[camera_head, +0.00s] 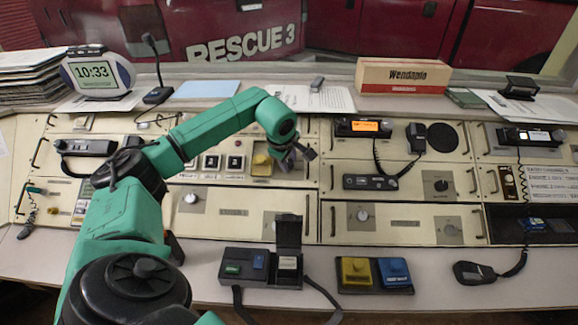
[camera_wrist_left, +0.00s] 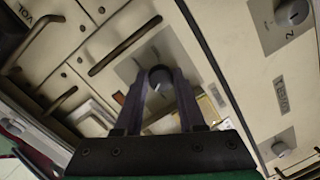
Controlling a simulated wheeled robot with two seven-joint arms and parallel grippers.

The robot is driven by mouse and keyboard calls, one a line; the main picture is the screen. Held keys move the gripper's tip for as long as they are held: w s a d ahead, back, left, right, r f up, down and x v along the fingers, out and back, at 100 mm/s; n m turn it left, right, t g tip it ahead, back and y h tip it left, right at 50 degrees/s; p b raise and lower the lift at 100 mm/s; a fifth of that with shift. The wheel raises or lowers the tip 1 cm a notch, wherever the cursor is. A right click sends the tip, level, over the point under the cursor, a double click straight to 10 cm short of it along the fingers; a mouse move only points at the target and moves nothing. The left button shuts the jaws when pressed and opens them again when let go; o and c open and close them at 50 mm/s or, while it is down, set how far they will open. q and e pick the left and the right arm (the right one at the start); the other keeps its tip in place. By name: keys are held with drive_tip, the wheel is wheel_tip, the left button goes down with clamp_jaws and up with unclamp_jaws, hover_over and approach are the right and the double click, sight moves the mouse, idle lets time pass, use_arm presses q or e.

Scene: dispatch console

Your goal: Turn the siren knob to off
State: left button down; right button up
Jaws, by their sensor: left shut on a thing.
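A small dark round knob (camera_wrist_left: 160,76) with a pale pointer line sits on a grey square plate in the left wrist view. My left gripper (camera_head: 291,160) reaches over the middle of the console in the head view. In the left wrist view its two fingers (camera_wrist_left: 160,88) stand on either side of the knob and are shut on it. In the head view the gripper hides this knob. No label naming it as the siren knob is readable. My right gripper is in neither view.
A yellow button (camera_head: 262,160) is just left of the gripper. An orange-lit radio (camera_head: 363,127) with a corded handset (camera_head: 416,137) is to the right. Other knobs (camera_head: 190,197) sit on the lower panels. An open-lidded switch box (camera_head: 262,264) stands on the front ledge.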

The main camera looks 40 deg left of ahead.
use_arm(q)
drive_tip(key=n+b, duration=0.2)
drive_tip(key=n, duration=0.2)
drive_tip(key=shift+a+t, duration=0.1)
drive_tip(key=shift+t, duration=0.3)
drive_tip(key=shift+r+n+b, duration=0.1)
drive_tip(key=shift+n+b, duration=0.75)
drive_tip(key=shift+n, duration=0.35)
drive_tip(key=c, duration=0.5)
unclamp_jaws()
drive_tip(key=v, duration=1.4)
drive_tip(key=shift+s, duration=0.4)
